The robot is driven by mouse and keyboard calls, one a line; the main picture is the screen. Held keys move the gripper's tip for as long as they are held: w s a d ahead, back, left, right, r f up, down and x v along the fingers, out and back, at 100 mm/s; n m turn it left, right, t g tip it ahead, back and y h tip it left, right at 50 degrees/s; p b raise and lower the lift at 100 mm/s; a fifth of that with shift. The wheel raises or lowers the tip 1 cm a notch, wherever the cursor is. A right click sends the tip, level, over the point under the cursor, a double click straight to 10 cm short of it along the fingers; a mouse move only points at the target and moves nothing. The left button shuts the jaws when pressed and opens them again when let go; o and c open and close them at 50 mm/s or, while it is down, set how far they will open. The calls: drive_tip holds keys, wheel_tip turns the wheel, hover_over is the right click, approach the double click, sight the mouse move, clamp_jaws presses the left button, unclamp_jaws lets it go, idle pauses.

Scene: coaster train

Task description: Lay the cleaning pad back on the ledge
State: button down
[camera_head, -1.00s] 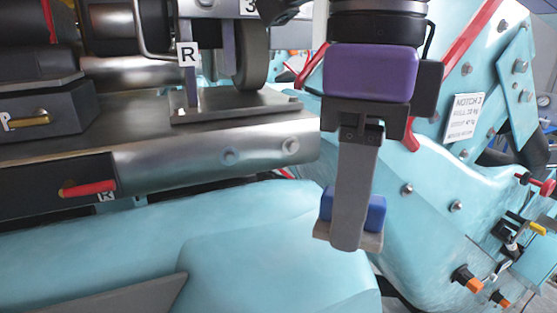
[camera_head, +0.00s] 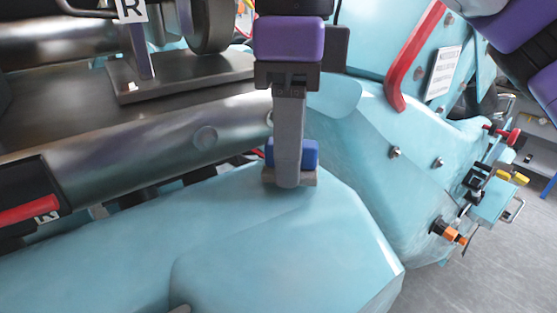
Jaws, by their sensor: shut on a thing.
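The cleaning pad (camera_head: 311,154) is a small blue block with a grey-beige layer underneath. My gripper (camera_head: 288,178) points down and is shut on it, the near grey finger covering the pad's middle. The far finger is hidden behind the pad. The pad appears in front of the upper edge of a smooth teal ledge-like surface (camera_head: 290,240). I cannot tell whether its underside touches that surface or hangs just above it.
A metal beam (camera_head: 150,145) with a wheel bracket lies to the left, with a red handle (camera_head: 28,212) below it. At right are a teal panel with a red bar (camera_head: 411,60), a white notice (camera_head: 443,73) and orange-tipped fittings (camera_head: 446,230). Grey floor is open at lower right.

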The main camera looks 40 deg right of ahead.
drive_tip(key=shift+w+f, duration=0.2)
drive_tip(key=shift+f, duration=0.4)
drive_tip(key=shift+s+r, duration=0.15)
drive_tip(key=c, duration=0.9)
unclamp_jaws()
drive_tip(key=shift+o, duration=0.2)
drive_tip(key=shift+r+b, duration=0.6)
drive_tip(key=shift+r, duration=3.15)
